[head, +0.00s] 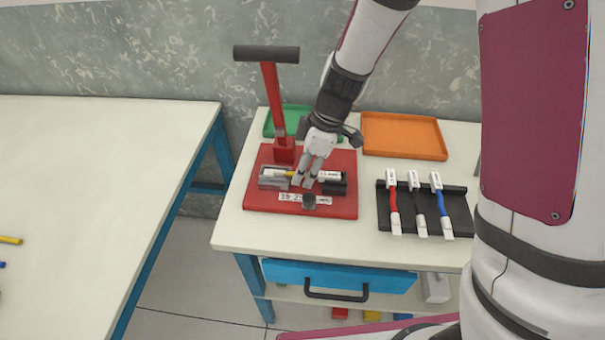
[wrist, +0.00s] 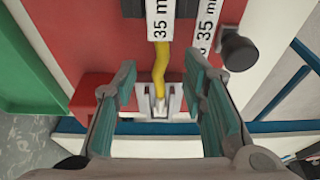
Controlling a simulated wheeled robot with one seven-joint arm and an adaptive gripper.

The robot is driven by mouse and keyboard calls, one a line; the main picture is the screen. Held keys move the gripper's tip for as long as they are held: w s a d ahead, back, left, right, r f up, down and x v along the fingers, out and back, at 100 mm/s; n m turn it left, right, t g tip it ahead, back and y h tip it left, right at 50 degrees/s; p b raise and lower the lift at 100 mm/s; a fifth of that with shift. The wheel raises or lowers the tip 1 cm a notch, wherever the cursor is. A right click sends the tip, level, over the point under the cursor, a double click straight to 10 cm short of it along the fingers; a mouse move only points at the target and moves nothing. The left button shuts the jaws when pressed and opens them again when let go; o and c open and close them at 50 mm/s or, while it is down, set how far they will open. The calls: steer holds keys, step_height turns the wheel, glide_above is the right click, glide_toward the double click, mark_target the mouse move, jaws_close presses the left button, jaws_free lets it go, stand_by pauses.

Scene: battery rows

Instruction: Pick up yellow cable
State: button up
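The yellow cable (wrist: 161,68) lies in a fixture on the red base plate (head: 260,205). In the wrist view one white end labelled "35 m" sits in a dark holder (wrist: 188,8), and the other end rests in a grey metal holder (wrist: 174,92). In the head view only a short yellow piece shows (head: 289,174), partly hidden by my gripper. My gripper (wrist: 164,108) is open. Its teal-padded fingers stand on either side of the cable's lower end, with a gap on both sides. In the head view my gripper (head: 308,182) is low over the fixture.
A red post with a dark handle (head: 266,54) rises behind the plate. A black rack (head: 455,210) with red, black and blue cables stands to the right. An orange tray (head: 403,154) and a green tray (head: 268,128) are at the back. A black knob (wrist: 239,50) stands beside the fixture.

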steer(key=shift+f, duration=0.1)
steer(key=shift+c, duration=0.3)
jaws_close()
steer(key=shift+r, duration=0.7)
step_height(320, 180, up, 2)
steer(key=shift+w+r, duration=0.1)
steer(key=s+r+p, duration=0.1)
steer(key=s+p, duration=0.4)
steer(key=s, duration=1.1)
steer(key=shift+s+d+r, duration=0.15)
steer(key=shift+d+r, duration=0.15)
steer(key=shift+d, duration=0.15)
